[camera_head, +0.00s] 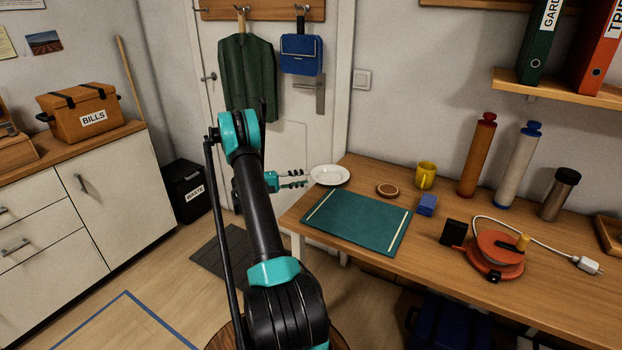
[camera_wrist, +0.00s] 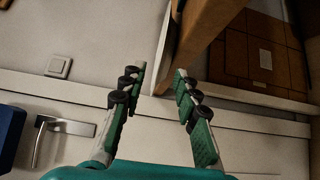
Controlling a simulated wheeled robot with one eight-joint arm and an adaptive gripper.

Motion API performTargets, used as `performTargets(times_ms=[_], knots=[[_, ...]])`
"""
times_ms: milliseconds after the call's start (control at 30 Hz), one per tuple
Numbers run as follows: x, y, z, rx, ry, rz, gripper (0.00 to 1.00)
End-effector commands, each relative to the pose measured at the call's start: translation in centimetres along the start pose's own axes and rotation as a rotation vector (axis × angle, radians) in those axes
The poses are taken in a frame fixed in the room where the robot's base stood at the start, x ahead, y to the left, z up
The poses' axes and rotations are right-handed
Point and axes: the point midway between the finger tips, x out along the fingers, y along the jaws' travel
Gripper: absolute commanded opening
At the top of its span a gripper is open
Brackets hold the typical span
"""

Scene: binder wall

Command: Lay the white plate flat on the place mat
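The white plate (camera_head: 330,175) lies at the far left corner of the wooden table in the head view, close to the table's left edge. The green place mat (camera_head: 357,222) with pale end stripes lies bare on the table, nearer than the plate. My gripper (camera_head: 304,179) is just left of the plate, with its fingers pointing right towards it. In the wrist view my gripper (camera_wrist: 156,73) is open, with nothing between the fingers. A pale thin edge beyond the fingertips, beside the tabletop, looks like the plate's rim (camera_wrist: 171,42).
An orange cable reel (camera_head: 497,252) and tall cylinders stand farther right. A door with a hanging green jacket (camera_head: 248,75) is behind my arm.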

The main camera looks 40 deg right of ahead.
Motion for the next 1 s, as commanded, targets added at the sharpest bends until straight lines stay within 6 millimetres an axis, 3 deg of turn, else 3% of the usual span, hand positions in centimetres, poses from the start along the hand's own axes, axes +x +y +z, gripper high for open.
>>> performTargets(times_ms=[300, 667, 1000], knots=[[2.9, 0.0, 0.0, 0.0, -0.001, 0.0, 0.31], [3.2, 0.0, 0.0, 0.0, 0.0, 0.0, 0.31], [3.2, 0.0, 0.0, 0.0, 0.0, 0.0, 0.12]])
